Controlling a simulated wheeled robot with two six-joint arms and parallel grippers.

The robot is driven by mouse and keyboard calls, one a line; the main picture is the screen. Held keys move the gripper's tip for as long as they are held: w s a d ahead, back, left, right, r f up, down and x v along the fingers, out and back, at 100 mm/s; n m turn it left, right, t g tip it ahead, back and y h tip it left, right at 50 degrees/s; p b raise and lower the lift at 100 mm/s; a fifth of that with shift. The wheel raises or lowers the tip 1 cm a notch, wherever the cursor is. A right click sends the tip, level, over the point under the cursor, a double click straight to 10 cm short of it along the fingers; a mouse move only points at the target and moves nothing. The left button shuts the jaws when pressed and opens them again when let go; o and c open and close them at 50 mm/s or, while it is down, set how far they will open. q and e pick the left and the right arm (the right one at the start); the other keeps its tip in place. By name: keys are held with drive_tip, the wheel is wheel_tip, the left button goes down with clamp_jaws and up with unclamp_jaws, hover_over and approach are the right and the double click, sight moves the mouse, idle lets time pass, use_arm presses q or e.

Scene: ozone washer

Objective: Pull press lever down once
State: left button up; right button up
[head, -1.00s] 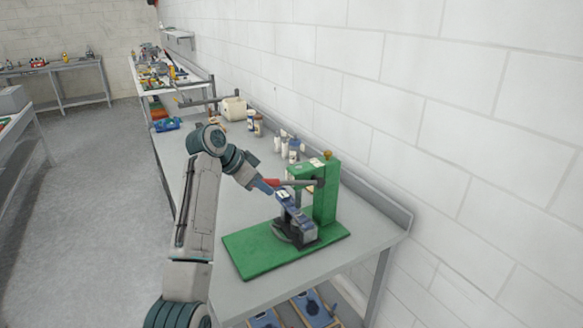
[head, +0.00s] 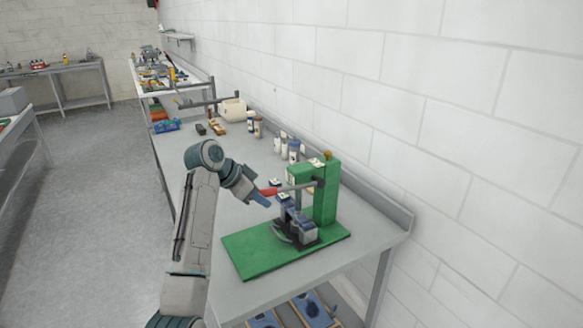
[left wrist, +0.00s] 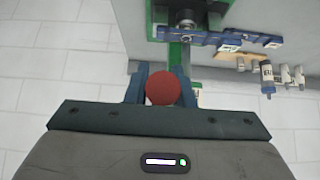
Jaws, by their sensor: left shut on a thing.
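The green press (head: 327,200) stands on its green base plate (head: 255,255) on the grey bench. Its lever (head: 297,186) reaches left from the column and ends in a red handle (head: 268,191). My left gripper (head: 264,198) is at this handle. In the left wrist view the round red handle end (left wrist: 163,88) sits between the two blue fingers (left wrist: 163,80), which are shut on it. A dark and blue fixture (head: 297,226) stands on the base plate below the lever. My right gripper is not in view.
Several bottles (head: 290,148) stand behind the press near the white wall. A beige box (head: 232,110) and a blue bin (head: 166,125) are farther along the bench (head: 225,220). The bench top left of the press is mostly clear.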

use_arm(q)
drive_tip(key=shift+f, duration=0.3)
drive_tip(key=shift+a+f+b, duration=0.1)
drive_tip(key=shift+f+b, duration=0.3)
drive_tip(key=shift+f, duration=0.8)
drive_tip(key=shift+f+b, duration=0.45)
drive_tip(key=shift+f, duration=0.85)
wheel_tip(320, 180, up, 4)
drive_tip(key=p, duration=0.3)
drive_tip(key=shift+f+p, duration=0.1)
drive_tip(key=shift+p, duration=0.2)
